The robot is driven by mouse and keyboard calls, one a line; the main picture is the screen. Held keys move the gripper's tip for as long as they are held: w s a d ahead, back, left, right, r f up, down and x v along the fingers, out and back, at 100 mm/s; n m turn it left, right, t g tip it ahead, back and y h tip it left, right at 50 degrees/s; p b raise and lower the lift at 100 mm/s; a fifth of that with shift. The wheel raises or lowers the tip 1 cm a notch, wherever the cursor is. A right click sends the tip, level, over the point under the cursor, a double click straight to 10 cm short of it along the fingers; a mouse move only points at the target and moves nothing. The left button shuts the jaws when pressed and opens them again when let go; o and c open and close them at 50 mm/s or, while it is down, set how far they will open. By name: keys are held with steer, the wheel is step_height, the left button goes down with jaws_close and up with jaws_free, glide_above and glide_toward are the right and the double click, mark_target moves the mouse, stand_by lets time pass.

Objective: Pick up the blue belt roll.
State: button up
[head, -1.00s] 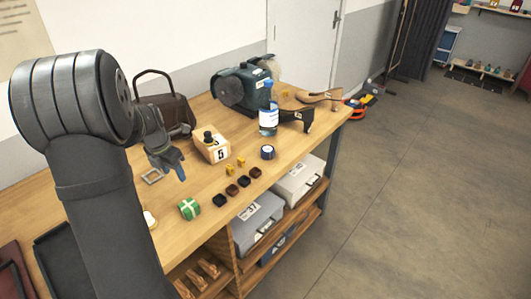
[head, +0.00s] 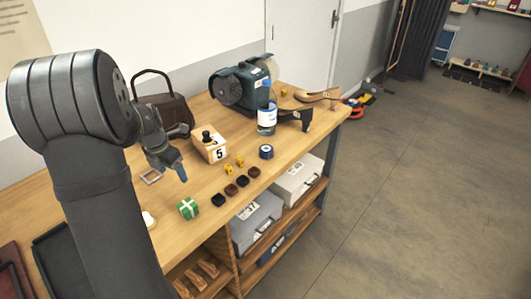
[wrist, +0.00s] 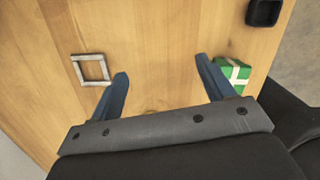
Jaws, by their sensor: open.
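The blue belt roll (head: 266,151) is a small dark blue round with a pale label on top. In the head view it sits on the bench near its front edge, in front of the bottle. It does not show in the wrist view. My gripper (head: 181,173) is above the bench, well to the left of the roll and apart from it. In the wrist view my gripper (wrist: 161,67) shows two blue fingers spread wide, with bare wood between their tips.
A green box with white bands (head: 188,208) and a square metal frame (head: 151,177) lie near my gripper. Several small dark and yellow pieces line the bench (head: 172,238) left of the roll. A numbered wooden block (head: 209,150), a bottle (head: 267,118) and a green machine (head: 240,88) stand behind.

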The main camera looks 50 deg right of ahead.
steer(key=s+d+r+m, duration=0.2)
steer(key=d+m, duration=0.6)
steer(key=m+t+h, duration=0.2)
steer(key=m+t, duration=0.1)
steer(key=m, duration=1.9)
glide_toward(266, 149)
steer(key=x, duration=0.4)
steer(key=shift+w+f, duration=0.3)
steer(key=shift+f, duration=0.05)
steer(key=shift+s+x, duration=0.2)
steer(key=shift+x, duration=2.35)
steer(key=shift+d, duration=0.15)
steer(key=c, duration=1.1)
